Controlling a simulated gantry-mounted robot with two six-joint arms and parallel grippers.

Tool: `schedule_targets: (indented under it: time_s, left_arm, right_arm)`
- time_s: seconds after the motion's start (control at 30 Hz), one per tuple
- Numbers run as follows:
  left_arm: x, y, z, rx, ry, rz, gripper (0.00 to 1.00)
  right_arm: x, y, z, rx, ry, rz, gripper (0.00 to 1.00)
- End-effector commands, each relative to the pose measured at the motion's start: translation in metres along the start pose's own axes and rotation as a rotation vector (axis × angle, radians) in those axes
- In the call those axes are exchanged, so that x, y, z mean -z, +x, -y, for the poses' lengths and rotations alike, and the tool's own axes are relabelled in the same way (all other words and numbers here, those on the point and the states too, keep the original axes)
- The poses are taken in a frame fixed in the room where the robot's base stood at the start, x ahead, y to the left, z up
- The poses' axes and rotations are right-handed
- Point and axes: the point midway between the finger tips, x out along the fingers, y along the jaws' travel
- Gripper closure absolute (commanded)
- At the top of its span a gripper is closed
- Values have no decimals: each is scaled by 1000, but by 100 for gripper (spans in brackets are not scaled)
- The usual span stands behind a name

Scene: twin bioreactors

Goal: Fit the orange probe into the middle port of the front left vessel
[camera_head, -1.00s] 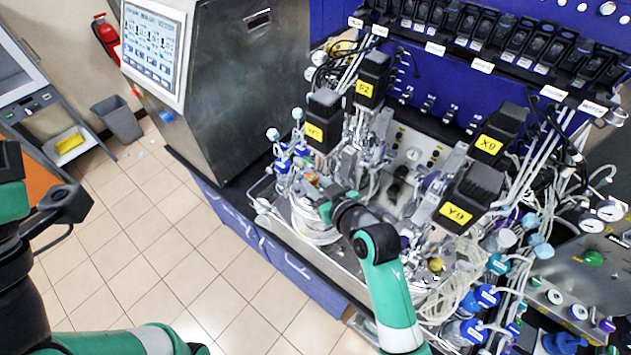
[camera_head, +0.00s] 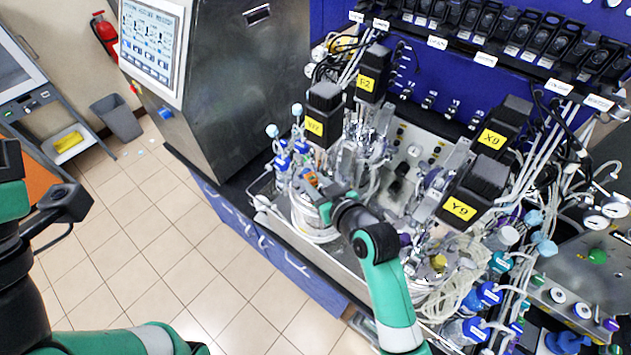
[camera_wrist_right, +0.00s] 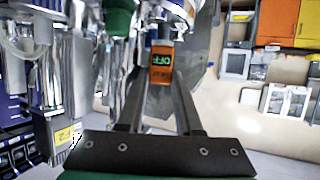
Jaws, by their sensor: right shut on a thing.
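The orange probe (camera_head: 310,179) is a small orange piece at the top of the front left vessel (camera_head: 312,222). In the right wrist view the orange probe (camera_wrist_right: 161,67) has a dark face with green characters and sits between my finger ends. My right gripper (camera_head: 322,190) is shut on it, reaching in from the right above the vessel's head; it also shows in the right wrist view (camera_wrist_right: 160,82). The middle port and the probe's lower end are hidden among fittings and tubes. My left gripper (camera_head: 68,204) is at the far left, away from the vessels; its jaws are unclear.
A black motor block (camera_head: 324,112) with a yellow label stands just behind the vessel. Blue-capped bottles (camera_head: 283,160) crowd its left side. More motor blocks (camera_head: 476,195) and tubing fill the right. The tiled floor (camera_head: 220,280) at the front left is clear.

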Motion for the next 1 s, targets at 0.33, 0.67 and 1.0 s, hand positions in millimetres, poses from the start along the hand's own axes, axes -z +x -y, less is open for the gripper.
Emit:
schedule_targets:
  time_s: [0.33,0.67,1.0]
  left_arm:
    - [-5,-5,0,0,0,0,50]
    - [-8,-8,0,0,0,0,50]
    - [-8,-9,0,0,0,0,50]
  right_arm:
    - [-7,3,0,1,1,0,100]
    - [-12,5,0,1,0,0,100]
    - [-13,6,0,1,0,0,100]
